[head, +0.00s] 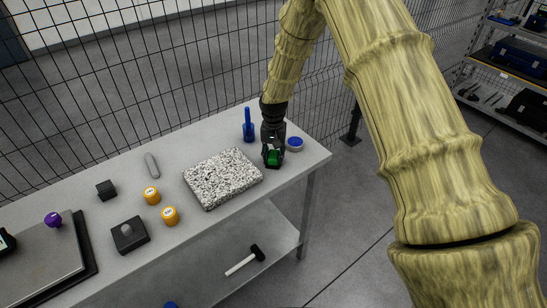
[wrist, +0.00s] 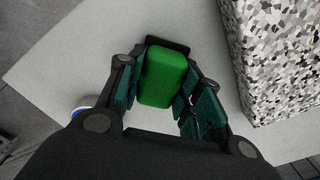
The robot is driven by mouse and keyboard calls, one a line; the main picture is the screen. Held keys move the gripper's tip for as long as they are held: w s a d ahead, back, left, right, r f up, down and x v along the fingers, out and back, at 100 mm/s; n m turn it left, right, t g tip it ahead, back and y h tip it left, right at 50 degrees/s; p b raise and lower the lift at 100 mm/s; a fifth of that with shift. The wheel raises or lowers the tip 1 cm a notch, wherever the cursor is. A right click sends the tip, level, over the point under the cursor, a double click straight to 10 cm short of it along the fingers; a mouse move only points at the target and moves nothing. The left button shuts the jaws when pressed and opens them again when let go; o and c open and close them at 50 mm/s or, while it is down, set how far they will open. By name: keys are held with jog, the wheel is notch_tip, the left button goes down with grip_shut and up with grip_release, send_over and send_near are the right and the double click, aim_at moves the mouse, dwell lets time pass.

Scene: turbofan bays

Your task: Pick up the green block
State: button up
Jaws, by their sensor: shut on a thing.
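The green block (wrist: 164,77) is a rounded green box between the fingers of my gripper (wrist: 160,85) in the wrist view. My gripper is shut on it. In the head view, my gripper (head: 273,155) points down over the right end of the grey table, and a small part of the green block (head: 273,157) shows between its dark fingers. I cannot tell whether the block touches the tabletop.
A speckled slab (head: 222,177) lies just left of my gripper. A blue-topped round container (head: 295,143) is close on the right, and a blue upright tool (head: 248,127) stands behind. Orange cylinders (head: 170,215) sit further left. A wire fence runs behind the table (head: 292,168).

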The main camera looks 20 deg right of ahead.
aim_at(274, 154)
jog(key=shift+r, duration=0.1)
jog(key=shift+r+b, duration=1.95)
jog(key=shift+r, duration=2.95)
